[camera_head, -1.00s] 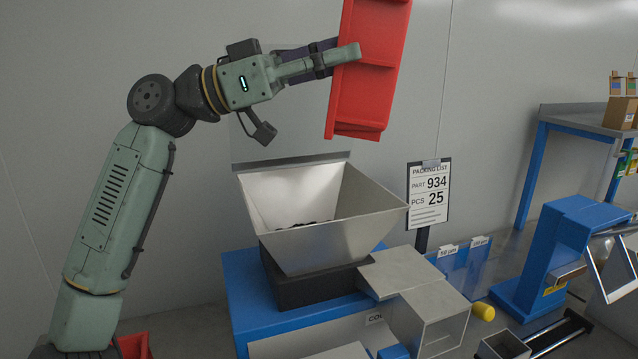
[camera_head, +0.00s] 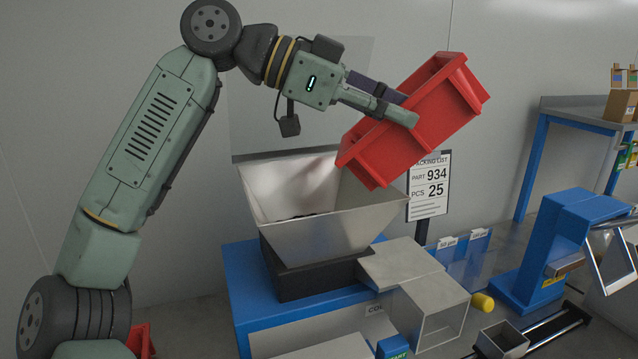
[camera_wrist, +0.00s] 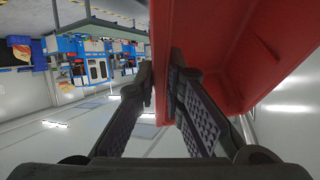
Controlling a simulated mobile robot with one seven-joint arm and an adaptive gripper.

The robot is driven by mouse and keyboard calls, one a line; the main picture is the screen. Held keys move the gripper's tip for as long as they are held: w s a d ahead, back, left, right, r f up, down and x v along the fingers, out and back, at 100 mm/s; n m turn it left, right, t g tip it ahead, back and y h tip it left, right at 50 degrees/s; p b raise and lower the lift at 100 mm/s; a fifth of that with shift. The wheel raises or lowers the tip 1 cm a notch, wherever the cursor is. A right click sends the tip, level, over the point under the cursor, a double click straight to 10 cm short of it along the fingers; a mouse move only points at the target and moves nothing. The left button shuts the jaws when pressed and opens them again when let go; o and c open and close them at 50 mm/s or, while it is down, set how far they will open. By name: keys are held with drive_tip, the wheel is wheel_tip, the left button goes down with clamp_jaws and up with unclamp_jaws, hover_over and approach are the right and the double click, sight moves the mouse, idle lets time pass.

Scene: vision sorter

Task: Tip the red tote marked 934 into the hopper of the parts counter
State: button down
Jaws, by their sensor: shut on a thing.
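My gripper (camera_head: 395,105) is shut on the wall of the red tote (camera_head: 425,125) and holds it in the air above and to the right of the hopper (camera_head: 325,225). The tote is tilted, its lower left end near the hopper's upper right rim. I cannot tell whether the two touch. The hopper is a grey metal funnel with some dark parts inside, on the blue parts counter (camera_head: 245,300). In the wrist view the fingers (camera_wrist: 160,95) straddle the tote's wall (camera_wrist: 235,50). No number shows on the tote.
A packing list sign (camera_head: 429,187) reading part 934, 25 pcs stands right of the hopper. A metal chute (camera_head: 430,300) is in front. A blue machine (camera_head: 550,250) and a bench (camera_head: 570,115) stand at the right. Another red tote (camera_head: 142,340) sits low at the left.

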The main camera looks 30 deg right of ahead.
sight(428, 102)
drive_tip(key=shift+s+d+f+t+y, duration=0.25)
drive_tip(key=shift+t+y, duration=0.05)
drive_tip(key=shift+t, duration=0.1)
drive_tip(key=shift+s+d+f+t+y, duration=0.2)
drive_tip(key=shift+s+d+t+y, duration=0.1)
drive_tip(key=shift+s+d+y, duration=0.25)
drive_tip(key=shift+s+d+t+y, duration=1.05)
drive_tip(key=shift+s+d, duration=0.1)
drive_tip(key=shift+d, duration=0.25)
drive_tip(key=shift+s+d+f+m+t+y, duration=0.2)
drive_tip(key=shift+s+d+f+t+y, duration=0.45)
drive_tip(key=shift+d+f+y, duration=0.2)
drive_tip(key=shift+s+d+f+m+t+y, duration=0.2)
drive_tip(key=shift+s+d+f+t+y, duration=0.3)
drive_tip(key=shift+s+d+f+y, duration=0.35)
